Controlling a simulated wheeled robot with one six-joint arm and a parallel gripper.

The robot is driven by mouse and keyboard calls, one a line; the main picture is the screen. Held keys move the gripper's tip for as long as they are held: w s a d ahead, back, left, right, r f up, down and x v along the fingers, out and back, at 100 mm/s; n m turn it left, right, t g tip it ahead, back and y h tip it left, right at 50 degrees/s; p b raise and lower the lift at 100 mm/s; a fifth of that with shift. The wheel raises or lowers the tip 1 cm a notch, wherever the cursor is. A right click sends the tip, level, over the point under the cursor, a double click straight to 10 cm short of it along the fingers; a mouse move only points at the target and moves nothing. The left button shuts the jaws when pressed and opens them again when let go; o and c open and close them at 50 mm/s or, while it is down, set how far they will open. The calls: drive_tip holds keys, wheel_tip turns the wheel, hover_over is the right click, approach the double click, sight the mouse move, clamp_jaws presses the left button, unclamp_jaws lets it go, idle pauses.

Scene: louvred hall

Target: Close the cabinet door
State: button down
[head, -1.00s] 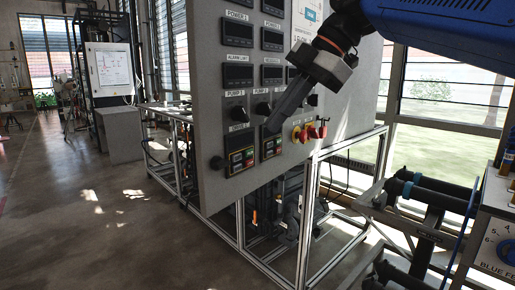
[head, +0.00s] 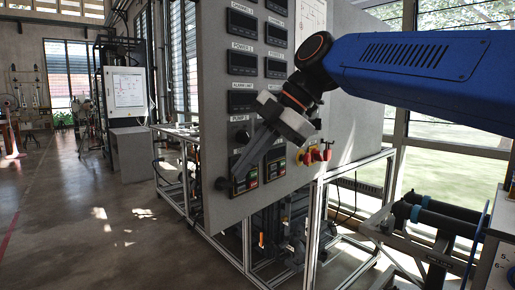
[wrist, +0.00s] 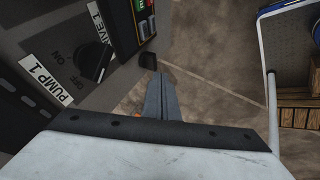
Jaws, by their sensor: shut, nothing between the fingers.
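The cabinet door (head: 217,140) is a tall grey panel with dark displays, switches and labels. Its free-looking left edge faces the aisle; how far it stands open I cannot tell. A small dark round knob (head: 221,184) sits low near that edge. It also shows in the wrist view (wrist: 147,60). My gripper (head: 237,175) is shut and empty, slanting down and left across the door's front. Its tips are close to the knob, just right of it in the head view. Whether they touch the knob or panel I cannot tell.
Red and yellow switches (head: 314,153) stick out right of my gripper. An aluminium frame (head: 312,220) stands below the panel. A rig with black rollers (head: 437,217) stands at the right. The floor (head: 110,215) at the left is open.

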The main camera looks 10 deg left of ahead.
sight(216, 179)
drive_tip(key=shift+w+a, duration=0.55)
drive_tip(key=shift+a, duration=0.4)
drive_tip(key=shift+w+a, duration=0.5)
drive_tip(key=shift+a, duration=0.4)
drive_tip(key=shift+a, duration=0.1)
